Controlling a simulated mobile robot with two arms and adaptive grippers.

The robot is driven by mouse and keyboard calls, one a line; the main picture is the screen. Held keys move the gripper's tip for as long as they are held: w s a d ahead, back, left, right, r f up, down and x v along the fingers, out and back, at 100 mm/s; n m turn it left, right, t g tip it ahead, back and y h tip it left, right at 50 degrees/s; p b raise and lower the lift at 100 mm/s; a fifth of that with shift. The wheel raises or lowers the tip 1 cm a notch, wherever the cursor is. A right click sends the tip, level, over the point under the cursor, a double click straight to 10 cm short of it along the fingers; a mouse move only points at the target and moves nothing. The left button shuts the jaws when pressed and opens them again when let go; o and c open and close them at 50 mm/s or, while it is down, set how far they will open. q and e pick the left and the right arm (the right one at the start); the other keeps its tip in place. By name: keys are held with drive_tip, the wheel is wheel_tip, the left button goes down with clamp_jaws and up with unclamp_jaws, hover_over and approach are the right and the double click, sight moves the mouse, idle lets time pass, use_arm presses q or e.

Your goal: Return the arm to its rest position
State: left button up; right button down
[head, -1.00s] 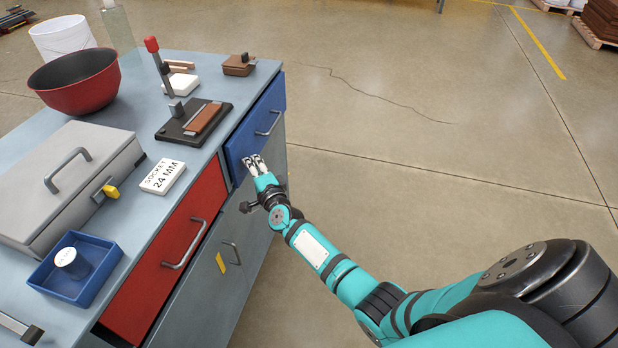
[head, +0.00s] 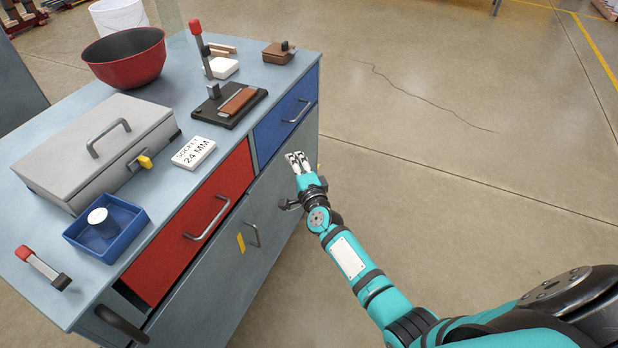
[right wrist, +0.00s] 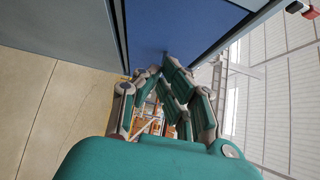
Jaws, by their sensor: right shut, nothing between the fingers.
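My right gripper (head: 298,162) is shut and empty. In the head view it is beside the front of the grey workbench, in front of the grey door below the blue drawer (head: 286,115). My right arm (head: 350,262) stretches to it from the lower right. In the right wrist view the gripper's fingers (right wrist: 165,75) point toward a blue panel (right wrist: 170,28), and a gap to the panel cannot be judged. My left gripper is not in view.
The workbench (head: 185,95) carries a red bowl (head: 125,58), a grey lidded box (head: 95,150), a blue tray (head: 139,232) and a socket label block (head: 194,152). The red drawer (head: 195,225) stands slightly out. The floor (head: 430,150) to the right is clear.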

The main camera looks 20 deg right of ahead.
drive_tip(key=s, duration=0.6)
drive_tip(key=s+a+f+n+g+y+p, duration=0.1)
drive_tip(key=s+a+f+n+g, duration=0.2)
drive_tip(key=s+f, duration=0.55)
drive_tip(key=s+f+n+g+y+p, duration=0.1)
drive_tip(key=s+f+n+g, duration=0.35)
drive_tip(key=f, duration=0.75)
drive_tip(key=s+a+f+n+g+p, duration=0.1)
drive_tip(key=s+a+f+n, duration=0.1)
drive_tip(key=s+f+n, duration=0.5)
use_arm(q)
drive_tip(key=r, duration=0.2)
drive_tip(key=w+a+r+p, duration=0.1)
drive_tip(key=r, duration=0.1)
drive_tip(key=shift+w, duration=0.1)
use_arm(e)
drive_tip(key=s+d+f+n+g, duration=0.1)
drive_tip(key=s+f, duration=0.4)
drive_tip(key=s, duration=0.6)
drive_tip(key=s+d+f+n+g, duration=0.1)
drive_tip(key=s+f+n+g, duration=0.2)
drive_tip(key=s, duration=0.8)
drive_tip(key=s+d+f+n+g, duration=0.1)
drive_tip(key=s+f+n+g, duration=0.1)
drive_tip(key=s+f+g, duration=0.2)
drive_tip(key=s+f, duration=0.3)
drive_tip(key=s, duration=0.4)
drive_tip(key=shift+d+n+h, duration=0.35)
drive_tip(key=shift+h, duration=0.05)
drive_tip(key=shift+g, duration=0.25)
